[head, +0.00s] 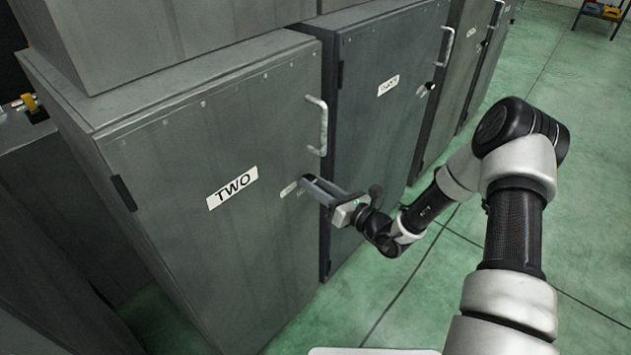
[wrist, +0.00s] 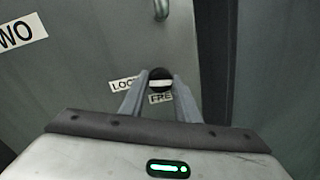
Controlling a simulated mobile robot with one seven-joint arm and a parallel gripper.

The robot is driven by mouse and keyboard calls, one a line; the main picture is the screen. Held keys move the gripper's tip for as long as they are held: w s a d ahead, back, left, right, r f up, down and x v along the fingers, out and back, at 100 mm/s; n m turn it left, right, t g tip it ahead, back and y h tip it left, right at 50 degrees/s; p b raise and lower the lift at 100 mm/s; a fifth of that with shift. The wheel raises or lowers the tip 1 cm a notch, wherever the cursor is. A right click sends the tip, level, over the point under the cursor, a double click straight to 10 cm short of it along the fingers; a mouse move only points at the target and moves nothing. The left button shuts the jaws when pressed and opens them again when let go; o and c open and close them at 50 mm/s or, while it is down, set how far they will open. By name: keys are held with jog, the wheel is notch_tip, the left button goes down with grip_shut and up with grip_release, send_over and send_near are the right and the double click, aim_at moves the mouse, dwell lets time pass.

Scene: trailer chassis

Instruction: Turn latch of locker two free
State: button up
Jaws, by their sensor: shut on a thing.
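Locker two (head: 160,180) is a grey metal cabinet with a white TWO label (head: 232,188) on its closed door. A silver bar handle (head: 317,126) stands on the door's right side. My gripper (head: 312,186) is at the door below that handle. In the wrist view my gripper (wrist: 159,82) has its fingers on the dark round latch (wrist: 159,74) and is shut on it. A label reading "LOC" (wrist: 123,83) shows left of the latch and one reading "FRE" (wrist: 161,97) just below it. The fingers partly hide the latch and labels, so its exact angle is unclear.
A darker locker (head: 385,90) with its own label, latch and handle stands right of locker two, with more lockers beyond. A grey box (head: 150,40) sits above locker two. Open green floor (head: 585,190) lies to the right.

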jog(key=m+p, duration=0.3)
jog(key=m, duration=0.1)
jog(key=shift+r, duration=0.2)
jog(key=shift+w+f+m+g+p, duration=0.1)
jog(key=shift+m+g+p, duration=0.25)
jog(key=shift+m+p, duration=1.55)
jog(key=shift+f+m+g+p, duration=0.1)
jog(key=shift+m+g+p, duration=0.25)
jog(key=shift+m, duration=3.05)
jog(key=o, duration=1)
jog(key=shift+o, duration=0.2)
jog(key=shift+d, duration=0.1)
jog(key=v, duration=1.7)
jog(key=shift+d+p, duration=0.25)
jog(key=shift+p, duration=0.15)
